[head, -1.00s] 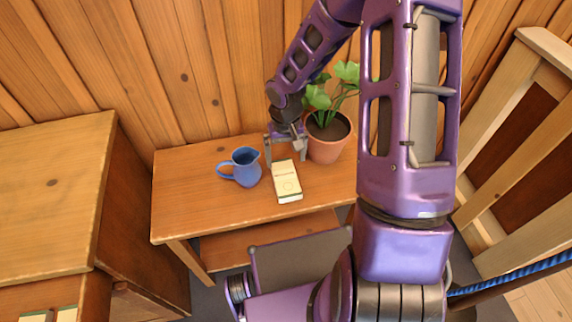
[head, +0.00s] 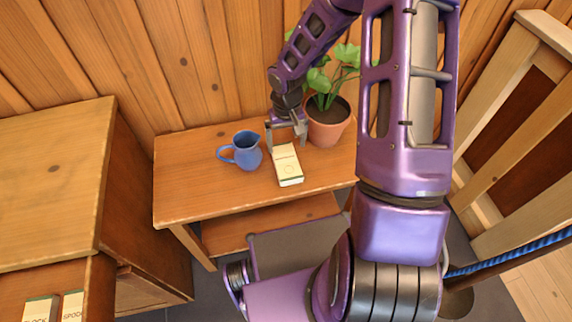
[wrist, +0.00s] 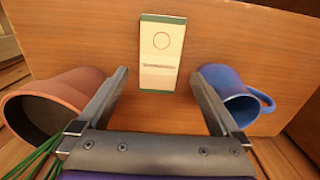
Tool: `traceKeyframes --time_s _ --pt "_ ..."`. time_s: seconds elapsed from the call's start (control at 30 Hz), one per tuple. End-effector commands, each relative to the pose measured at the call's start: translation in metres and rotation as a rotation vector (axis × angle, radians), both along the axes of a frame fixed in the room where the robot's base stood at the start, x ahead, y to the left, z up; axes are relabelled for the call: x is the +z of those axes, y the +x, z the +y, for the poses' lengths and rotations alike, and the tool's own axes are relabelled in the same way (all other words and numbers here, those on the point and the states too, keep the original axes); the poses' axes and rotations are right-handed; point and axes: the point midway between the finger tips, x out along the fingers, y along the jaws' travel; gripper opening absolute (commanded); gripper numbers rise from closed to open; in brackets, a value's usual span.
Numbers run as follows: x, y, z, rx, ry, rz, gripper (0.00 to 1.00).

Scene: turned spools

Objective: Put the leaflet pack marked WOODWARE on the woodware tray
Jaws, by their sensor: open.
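A cream leaflet pack (head: 288,168) with a green end band lies on the small wooden table, between the blue jug and the potted plant. It also shows in the wrist view (wrist: 160,50), with a circle and a line of print too small to read. My gripper (head: 286,146) is at the pack's far end. In the wrist view its fingers (wrist: 162,78) are spread wide with nothing between them, and the pack lies beyond the tips. No woodware tray can be made out.
A blue jug (head: 246,150) stands left of the pack and a plant in a terracotta pot (head: 326,122) to the right, both close to my fingers. A wooden cabinet (head: 60,180) is at left; its open lower part holds more packs (head: 72,307). The table's left front is clear.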

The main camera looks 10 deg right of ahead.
Motion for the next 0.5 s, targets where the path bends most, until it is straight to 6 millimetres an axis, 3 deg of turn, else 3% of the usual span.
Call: traceKeyframes --time_s 0.03,0.33,0.5 --pt "-0.012 -0.001 0.000 0.002 0.000 0.002 1.00" --pt "-0.035 0.001 0.000 0.001 0.000 -0.001 1.00" --pt "-0.062 0.004 0.000 0.001 0.002 0.001 1.00"
